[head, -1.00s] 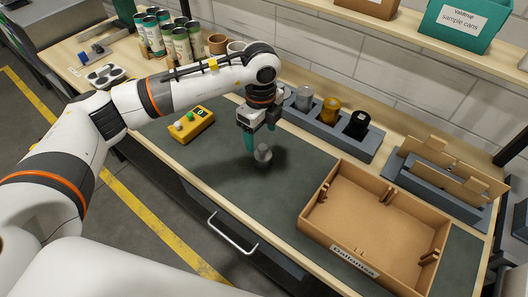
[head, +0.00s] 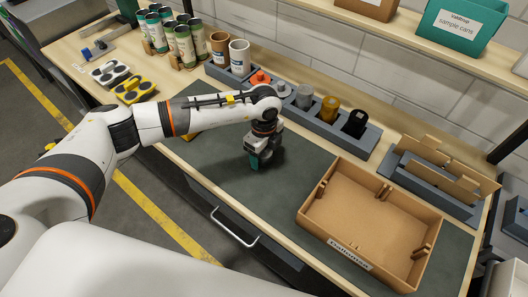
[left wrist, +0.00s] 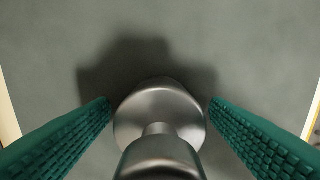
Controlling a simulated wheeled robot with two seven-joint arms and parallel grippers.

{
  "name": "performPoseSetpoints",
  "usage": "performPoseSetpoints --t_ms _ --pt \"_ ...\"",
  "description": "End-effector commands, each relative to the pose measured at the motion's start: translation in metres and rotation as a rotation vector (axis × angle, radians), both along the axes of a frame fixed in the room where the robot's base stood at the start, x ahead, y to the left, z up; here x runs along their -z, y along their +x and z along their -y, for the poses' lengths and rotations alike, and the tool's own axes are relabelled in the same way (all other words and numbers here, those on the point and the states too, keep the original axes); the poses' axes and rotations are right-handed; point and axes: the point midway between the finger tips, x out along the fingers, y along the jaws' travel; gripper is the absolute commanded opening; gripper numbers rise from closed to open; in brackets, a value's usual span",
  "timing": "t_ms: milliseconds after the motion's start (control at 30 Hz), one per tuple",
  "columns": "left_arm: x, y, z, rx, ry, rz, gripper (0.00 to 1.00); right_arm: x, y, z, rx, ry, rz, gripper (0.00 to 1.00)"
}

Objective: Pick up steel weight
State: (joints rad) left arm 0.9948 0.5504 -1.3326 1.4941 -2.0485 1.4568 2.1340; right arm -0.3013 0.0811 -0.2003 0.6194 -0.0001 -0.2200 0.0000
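The steel weight (left wrist: 158,112), a shiny grey knobbed piece, stands on the dark green mat (head: 225,188). In the left wrist view it is between the two green ridged fingers of my left gripper (left wrist: 160,106). The fingers are spread, with a small gap on each side of the weight. In the head view my left gripper (head: 256,161) points down at the mat, and the weight is hidden behind it or too small to make out. My right gripper is not in view.
Behind is a grey rack (head: 322,126) with a grey, an amber and a black jar. Cans (head: 182,42) stand at the back left.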

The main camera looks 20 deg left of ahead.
Motion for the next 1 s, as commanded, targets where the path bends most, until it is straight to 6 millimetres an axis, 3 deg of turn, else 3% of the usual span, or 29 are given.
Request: performPoseSetpoints --t_ms 67,400,733,1000 --pt "0.000 0.000 0.000 0.000 0.000 0.000 0.59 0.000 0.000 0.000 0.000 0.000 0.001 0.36" --pt "-0.001 0.000 0.000 -0.001 0.000 0.001 0.04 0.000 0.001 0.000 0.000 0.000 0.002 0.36" --pt "-0.010 0.002 0.000 -0.001 -0.003 0.006 0.04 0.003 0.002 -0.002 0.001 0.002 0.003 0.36" --pt "-0.058 0.002 0.000 0.000 -0.003 0.008 0.04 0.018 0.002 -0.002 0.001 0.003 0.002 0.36"
